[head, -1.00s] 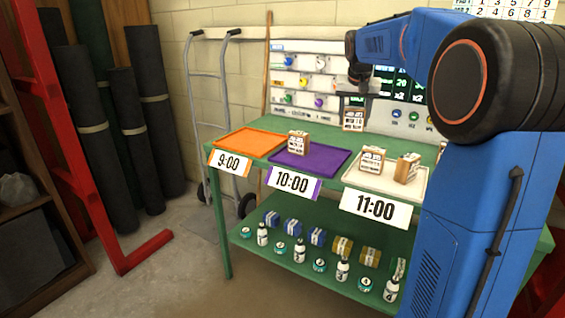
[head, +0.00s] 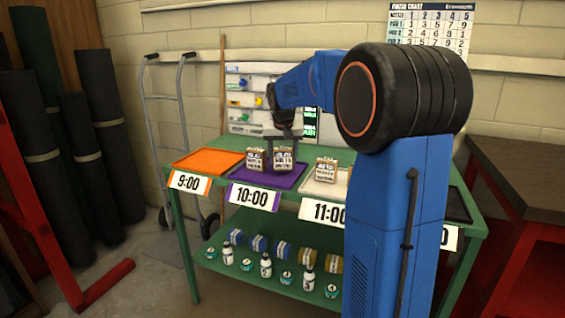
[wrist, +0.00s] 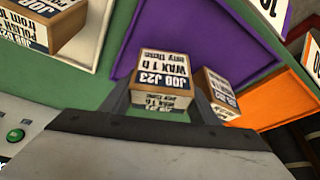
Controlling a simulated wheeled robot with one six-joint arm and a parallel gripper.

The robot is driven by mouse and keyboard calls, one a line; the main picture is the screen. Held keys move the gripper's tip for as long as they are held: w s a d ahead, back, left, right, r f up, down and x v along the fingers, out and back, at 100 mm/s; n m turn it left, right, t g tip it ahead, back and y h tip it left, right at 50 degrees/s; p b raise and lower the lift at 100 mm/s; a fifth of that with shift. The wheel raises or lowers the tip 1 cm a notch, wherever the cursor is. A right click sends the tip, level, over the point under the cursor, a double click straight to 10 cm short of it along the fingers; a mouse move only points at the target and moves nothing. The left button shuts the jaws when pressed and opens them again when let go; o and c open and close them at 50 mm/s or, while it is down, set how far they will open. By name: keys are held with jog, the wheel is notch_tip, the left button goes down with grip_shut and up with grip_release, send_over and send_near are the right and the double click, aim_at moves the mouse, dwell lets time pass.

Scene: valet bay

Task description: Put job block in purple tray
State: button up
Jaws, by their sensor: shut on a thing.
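My gripper (head: 284,140) is shut on a tan job block (head: 284,161) with a printed label. A second labelled block (head: 256,160) stands in the same tray, just left of the held one. In the wrist view this block (wrist: 223,95) is close on the right of the held block.
The orange tray (head: 205,163) at left is empty. The white tray (head: 312,188) at right holds a block (head: 325,170); my arm hides part of it. A black tray (head: 458,206) shows farther right. Bottles and boxes fill the lower shelf (head: 255,290).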

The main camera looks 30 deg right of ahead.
jog(key=shift+f, duration=0.85)
jog(key=shift+f, duration=0.15)
jog(key=o, duration=1.1)
